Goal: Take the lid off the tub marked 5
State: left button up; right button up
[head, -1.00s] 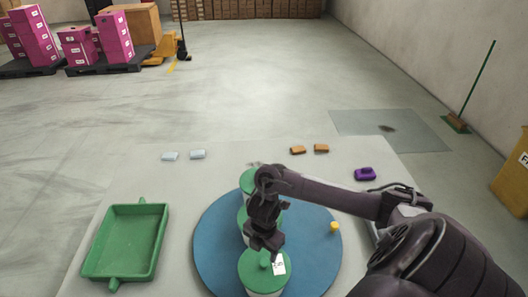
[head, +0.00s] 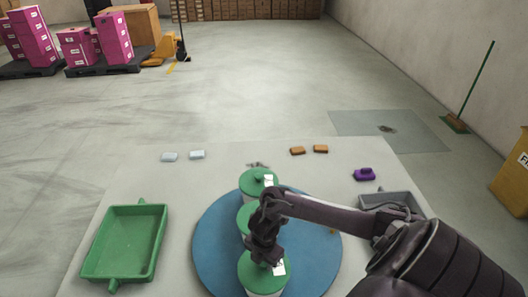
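Three white tubs with green lids stand in a row on a blue round board (head: 215,250). The front tub's lid (head: 254,280) bears a white label whose mark is too small to read surely. The back tub's lid (head: 251,184) shows its knob and a white label. The middle tub's lid (head: 243,216) is partly hidden by my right arm. My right gripper (head: 265,259) points down over the front lid, at its knob. The knob is hidden, so I cannot tell whether the fingers are closed on it. My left gripper is out of view.
A green tray (head: 126,243) lies at the left of the table. A grey tray (head: 388,197) is at the right, partly behind my arm. A purple object (head: 364,174), two orange blocks (head: 309,150) and two pale blocks (head: 183,156) lie farther back.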

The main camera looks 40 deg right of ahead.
aim_at(264, 263)
jog(key=c, duration=0.3)
jog(key=shift+r, duration=0.1)
jog(key=shift+r, duration=0.3)
notch_tip(264, 263, up, 5)
jog(key=shift+w+r, duration=0.1)
jog(key=shift+r, duration=0.1)
notch_tip(264, 263, up, 14)
jog(key=p, duration=0.6)
jog(key=shift+p, duration=0.3)
jog(key=shift+s+f, duration=0.15)
jog(key=shift+s, duration=0.05)
